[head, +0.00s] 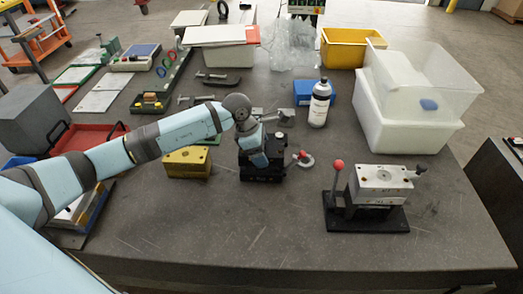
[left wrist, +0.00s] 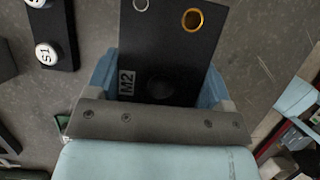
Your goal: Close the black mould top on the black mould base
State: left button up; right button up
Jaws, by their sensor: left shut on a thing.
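My left gripper (head: 258,150) comes down from above, near the middle of the table. In the left wrist view its blue fingers (left wrist: 160,78) are closed on the two sides of a black mould top (left wrist: 172,42), a plate marked M2 with a gold ring and a silver ring. In the head view, black mould parts (head: 264,172) show directly below the gripper. The arm partly covers them, so I cannot tell top from base there or whether they touch. My right gripper is not in view.
A grey mould on a black stand (head: 372,190) with a red-knobbed lever is to the right. A yellow block (head: 187,162) is close on the left. A bottle (head: 320,104) and white bin (head: 405,125) stand behind to the right. The front table is clear.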

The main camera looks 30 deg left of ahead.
pick_arm(q)
jog(key=shift+f+b, duration=1.15)
jog(key=shift+f, duration=0.05)
dwell(0.5)
jog(key=o, duration=1.5)
jog(key=shift+c, duration=0.2)
jog(key=shift+f, duration=0.1)
jog(key=b+v, duration=0.2)
jog(key=v, duration=1.2)
